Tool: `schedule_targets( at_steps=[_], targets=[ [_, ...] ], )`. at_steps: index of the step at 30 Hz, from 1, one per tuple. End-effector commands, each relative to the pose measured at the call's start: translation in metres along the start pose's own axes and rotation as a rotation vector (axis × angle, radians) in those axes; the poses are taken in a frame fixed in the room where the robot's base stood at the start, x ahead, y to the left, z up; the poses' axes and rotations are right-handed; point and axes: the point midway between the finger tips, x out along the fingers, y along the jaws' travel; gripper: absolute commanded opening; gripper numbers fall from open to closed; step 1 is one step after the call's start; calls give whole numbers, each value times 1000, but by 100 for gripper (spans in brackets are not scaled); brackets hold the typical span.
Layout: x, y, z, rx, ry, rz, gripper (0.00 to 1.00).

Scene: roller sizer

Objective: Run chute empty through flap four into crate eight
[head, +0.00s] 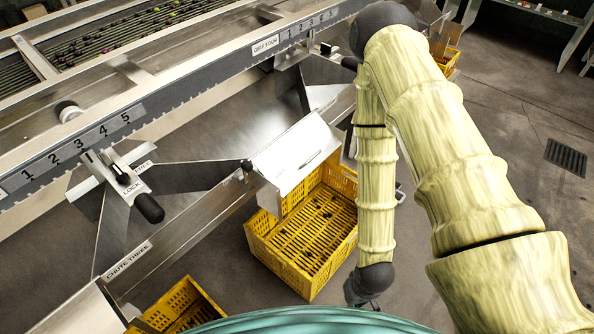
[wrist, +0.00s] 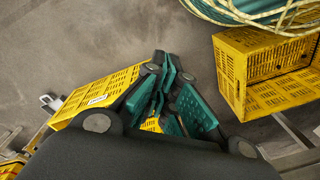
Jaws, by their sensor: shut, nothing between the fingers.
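My gripper (head: 366,292) hangs low in the head view, beside the right side of a yellow slatted crate (head: 252,240). In the wrist view my gripper (wrist: 160,62) has its green-padded fingers drawn together with nothing between them. A pale steel flap (head: 292,152) hangs over that crate's back edge. Dark marks show on the crate's floor; I cannot tell whether they are slots or contents. A plate reading CHUTE THREE (head: 128,262) is on the nearer chute. Part of chute four's area is behind my arm. No flap four or crate eight number is readable.
A lock lever (head: 150,208) with a black knob stands by the number scale (head: 82,146). Another yellow crate (head: 180,308) is at the bottom left. The wrist view shows a labelled crate (wrist: 95,98) and another crate (wrist: 290,92).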

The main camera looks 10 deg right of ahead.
Motion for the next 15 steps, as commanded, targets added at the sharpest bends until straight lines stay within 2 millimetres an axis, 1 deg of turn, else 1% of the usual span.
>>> schedule_targets(
  at_steps=[1, 2, 3, 5, 6, 8, 9, 11, 12, 14, 15],
  targets=[
    [1, -4, -22, -19, 29, -22, 0],
    [0, -7, -34, -34, 41, -37, 0],
    [-3, -11, -51, -56, 63, -58, 0],
    [-8, -16, -78, -91, 94, -86, 0],
    [-13, -19, -95, -116, 113, -104, 0],
    [-20, -23, -122, -156, 143, -126, 0],
    [-26, -25, -139, -182, 162, -139, 0],
    [-37, -29, -166, -227, 193, -156, 0],
    [-44, -31, -183, -258, 214, -165, 0],
    [-57, -34, -207, -304, 246, -176, 0],
    [-67, -35, -224, -337, 268, -181, 0]
  ],
)
